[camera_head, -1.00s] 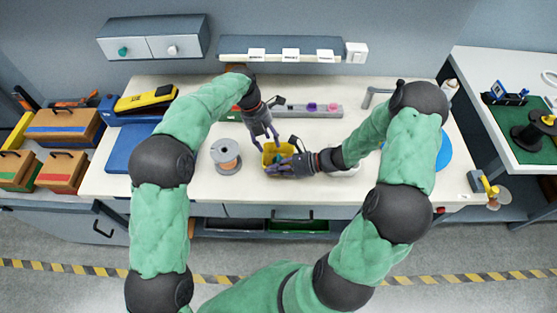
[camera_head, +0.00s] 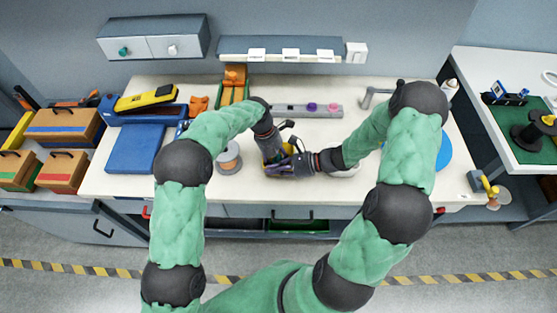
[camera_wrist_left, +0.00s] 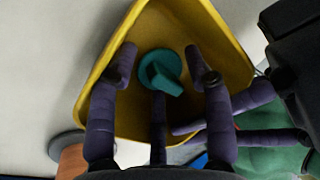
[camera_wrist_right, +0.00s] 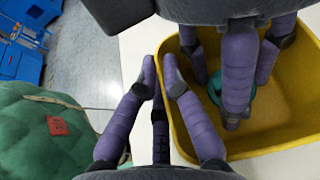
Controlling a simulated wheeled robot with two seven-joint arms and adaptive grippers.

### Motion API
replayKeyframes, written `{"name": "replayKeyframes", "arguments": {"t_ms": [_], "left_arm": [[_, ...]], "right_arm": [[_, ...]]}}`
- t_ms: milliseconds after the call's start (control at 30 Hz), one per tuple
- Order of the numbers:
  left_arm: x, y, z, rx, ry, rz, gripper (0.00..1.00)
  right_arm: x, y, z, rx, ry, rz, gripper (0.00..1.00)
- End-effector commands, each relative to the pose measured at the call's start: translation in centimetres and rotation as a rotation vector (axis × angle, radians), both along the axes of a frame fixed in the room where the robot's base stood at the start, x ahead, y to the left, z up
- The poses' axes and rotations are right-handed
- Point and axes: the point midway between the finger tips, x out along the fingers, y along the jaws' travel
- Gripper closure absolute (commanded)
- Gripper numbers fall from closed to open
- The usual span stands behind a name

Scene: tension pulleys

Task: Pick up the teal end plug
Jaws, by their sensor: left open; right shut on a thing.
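The teal end plug (camera_wrist_left: 163,74) lies on the floor of a yellow bin (camera_wrist_left: 226,32) in the left wrist view. It also shows partly behind my left gripper's fingers in the right wrist view. My left gripper (camera_wrist_left: 166,82) is open, its fingers reaching down into the bin on both sides of the plug. Whether they touch it cannot be told. My right gripper (camera_wrist_right: 160,72) is shut on the near wall of the yellow bin (camera_wrist_right: 285,135). In the head view my right gripper (camera_head: 277,169) and arms hide most of the bin.
A wire spool (camera_head: 229,160) stands just left of the bin. A grey rail with coloured plugs (camera_head: 325,110) and a green tray with orange parts (camera_head: 234,88) lie behind. A blue disc (camera_head: 444,150) is at the right. The bench front edge is close to the bin.

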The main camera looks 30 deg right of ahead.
Motion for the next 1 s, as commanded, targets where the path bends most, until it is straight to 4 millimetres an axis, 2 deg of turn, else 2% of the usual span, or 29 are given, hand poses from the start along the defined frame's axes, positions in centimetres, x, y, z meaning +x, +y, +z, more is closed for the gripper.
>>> {"name": "replayKeyframes", "arguments": {"t_ms": [133,167,200,267,667,867,1000], "left_arm": [[0.0,0.0,-0.1,0.001,0.001,0.000,0.48],[0.0,0.0,-0.1,0.001,0.001,0.000,0.55],[0.0,0.0,-0.1,0.001,0.001,0.000,0.67],[0.0,0.0,-0.1,0.001,0.001,0.000,0.74],[0.0,0.0,0.2,0.001,0.001,0.000,0.74],[0.0,0.0,2.5,-0.001,-0.002,-0.001,0.74],[0.1,0.0,5.1,-0.003,-0.003,0.000,0.74]], "right_arm": [[0.0,0.0,0.0,0.001,0.001,0.001,1.00],[0.0,0.0,0.0,0.001,0.001,0.001,1.00],[0.0,0.0,0.0,0.001,0.001,0.001,1.00],[0.0,0.0,0.0,0.001,0.001,0.001,1.00],[0.0,0.0,0.0,0.001,0.001,0.000,1.00],[0.0,0.0,0.0,0.001,0.001,0.000,1.00],[0.0,0.0,0.0,0.001,0.001,0.000,1.00]]}}
